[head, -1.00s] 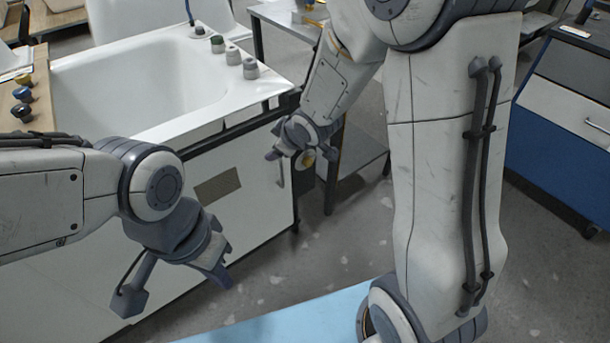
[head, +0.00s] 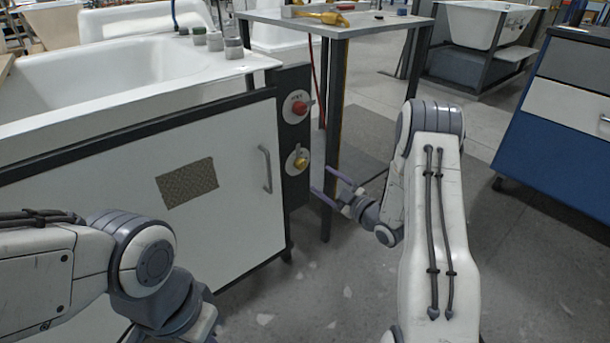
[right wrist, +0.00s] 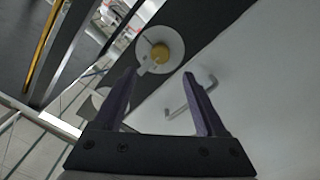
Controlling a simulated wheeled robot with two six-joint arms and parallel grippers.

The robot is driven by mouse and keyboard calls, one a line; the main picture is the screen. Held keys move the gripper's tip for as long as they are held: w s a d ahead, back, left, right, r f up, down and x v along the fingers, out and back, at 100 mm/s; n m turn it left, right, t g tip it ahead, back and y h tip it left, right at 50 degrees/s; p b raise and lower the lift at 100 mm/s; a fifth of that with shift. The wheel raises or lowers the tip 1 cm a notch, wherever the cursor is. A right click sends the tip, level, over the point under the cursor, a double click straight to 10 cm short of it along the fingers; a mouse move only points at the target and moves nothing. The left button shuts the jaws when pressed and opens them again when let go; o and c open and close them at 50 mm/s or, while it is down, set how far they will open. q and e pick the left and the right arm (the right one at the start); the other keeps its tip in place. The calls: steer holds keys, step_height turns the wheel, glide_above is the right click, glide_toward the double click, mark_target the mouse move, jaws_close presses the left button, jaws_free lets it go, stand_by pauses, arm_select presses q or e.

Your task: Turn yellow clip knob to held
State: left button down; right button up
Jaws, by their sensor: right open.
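The yellow clip knob (head: 301,162) sits on a pale round dial on the dark panel at the right end of the tub cabinet. It also shows in the right wrist view (right wrist: 160,53), ahead of the fingertips and roughly between them. My right gripper (head: 322,181) is open and empty, with its fingers pointing at the panel, just right of and below the knob. In the right wrist view its jaws (right wrist: 159,76) appear apart from the knob. The dial's lettering is too small to read. My left wrist is at the bottom left; its jaws are out of view.
A red knob (head: 299,107) on its own dial sits above the yellow one. The cabinet door handle (head: 265,169) is left of the panel. A metal table (head: 345,25) stands close behind, its dark leg (head: 335,130) right of the panel. Open floor lies below.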

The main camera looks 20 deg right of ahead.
mark_target(303, 166)
steer(key=b+x, duration=0.2)
steer(key=x, duration=0.5)
steer(key=shift+w+a+f, duration=0.15)
steer(key=shift+w, duration=0.05)
steer(key=shift+w+a+b, duration=0.2)
steer(key=shift+w+b, duration=0.15)
steer(key=shift+w, duration=0.25)
